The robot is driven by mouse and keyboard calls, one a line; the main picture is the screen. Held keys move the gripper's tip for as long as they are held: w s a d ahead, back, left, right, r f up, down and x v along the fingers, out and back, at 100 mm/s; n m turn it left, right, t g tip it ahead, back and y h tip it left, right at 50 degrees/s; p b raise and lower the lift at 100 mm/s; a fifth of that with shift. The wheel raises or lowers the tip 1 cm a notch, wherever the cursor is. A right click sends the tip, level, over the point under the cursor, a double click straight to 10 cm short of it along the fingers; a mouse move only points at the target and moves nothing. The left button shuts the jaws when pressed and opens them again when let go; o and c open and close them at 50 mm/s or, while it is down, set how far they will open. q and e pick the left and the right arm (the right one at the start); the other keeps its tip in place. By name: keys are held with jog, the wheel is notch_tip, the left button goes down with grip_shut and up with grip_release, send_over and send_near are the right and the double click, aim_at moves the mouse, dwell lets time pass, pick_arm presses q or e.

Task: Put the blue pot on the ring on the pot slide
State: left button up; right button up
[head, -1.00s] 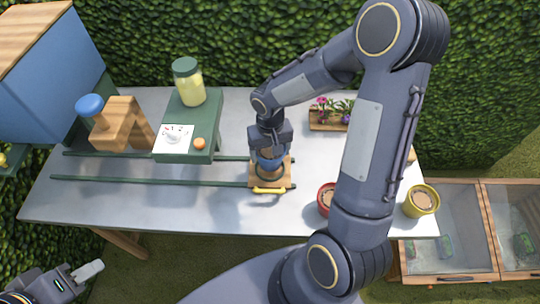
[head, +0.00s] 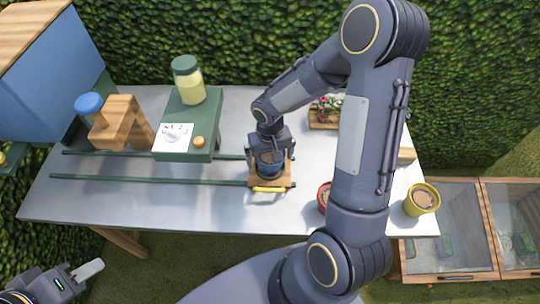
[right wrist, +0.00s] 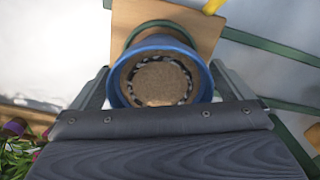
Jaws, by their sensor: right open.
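The blue pot (head: 268,168), filled with brown soil, is over the wooden pot slide (head: 286,172) with the yellow handle (head: 269,189). In the right wrist view the blue pot (right wrist: 205,75) looks upright, and part of the dark green ring (right wrist: 165,25) shows around its far side. The pot hides the rest of the ring, so I cannot tell how deep it sits. My right gripper (head: 268,152) is open, with its fingers on either side of the pot. My left gripper (head: 92,268) is at the lower left, far from the pot; its jaw opening is unclear.
Green rails (head: 150,181) run left from the slide, past a green stand (head: 190,140) with a jar and dial. A wooden stamp-like block with a blue knob (head: 88,104) stands further left. A red pot (head: 323,197) and yellow pot (head: 421,199) are at right.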

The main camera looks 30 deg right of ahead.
aim_at(270, 162)
jog(key=shift+r, duration=0.1)
notch_tip(270, 162, up, 11)
jog(key=s+a+r+t+y, duration=0.2)
jog(key=s+r, duration=0.2)
jog(key=s, duration=0.4)
jog(key=s+a+r+n+t+y, duration=0.1)
jog(key=s+a+r+t, duration=0.1)
jog(key=s+r, duration=0.3)
jog(key=s+t, duration=0.1)
jog(key=s, duration=0.3)
jog(key=shift+t+y, duration=0.3)
jog(key=shift+y, duration=0.1)
jog(key=shift+a, duration=0.1)
jog(key=shift+c, duration=0.3)
dwell(0.9)
